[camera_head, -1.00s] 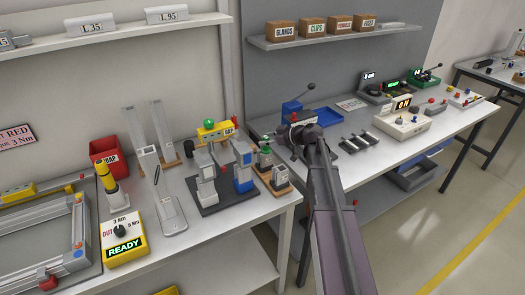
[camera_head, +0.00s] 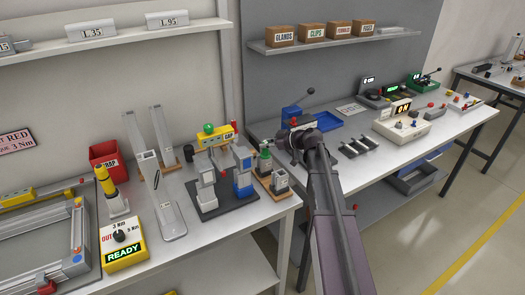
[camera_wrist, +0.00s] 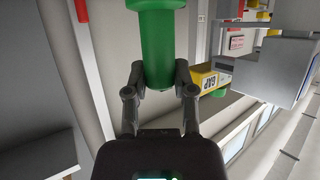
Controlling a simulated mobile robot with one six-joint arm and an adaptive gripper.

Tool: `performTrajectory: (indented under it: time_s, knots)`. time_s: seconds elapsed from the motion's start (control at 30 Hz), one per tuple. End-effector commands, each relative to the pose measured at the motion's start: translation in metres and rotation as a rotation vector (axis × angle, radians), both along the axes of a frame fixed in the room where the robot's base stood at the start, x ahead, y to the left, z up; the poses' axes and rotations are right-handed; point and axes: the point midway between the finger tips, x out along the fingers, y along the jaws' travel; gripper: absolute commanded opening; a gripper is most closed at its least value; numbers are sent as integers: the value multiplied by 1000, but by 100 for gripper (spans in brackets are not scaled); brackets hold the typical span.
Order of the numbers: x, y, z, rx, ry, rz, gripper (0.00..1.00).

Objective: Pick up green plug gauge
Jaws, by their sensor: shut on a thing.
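The green plug gauge (camera_wrist: 158,45) fills the upper middle of the wrist view. It is a smooth green cylinder with a wider collar at the top of the picture. The two dark fingers of my gripper (camera_wrist: 160,76) are shut on its lower end, one on each side. In the head view my gripper (camera_head: 283,142) is at the right end of the left bench, beside a small green piece (camera_head: 265,155) above a wooden-based stand. My wrist partly covers this area, so the grip itself is hard to see there.
A small grey stand (camera_head: 280,180) is close by.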

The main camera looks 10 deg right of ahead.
Motion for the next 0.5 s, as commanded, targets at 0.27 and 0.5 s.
performTrajectory:
  time_s: [0.27,0.5]
  knots:
    - [0,1,6,1,0,2,0]
    - [0,1,22,1,0,2,0]
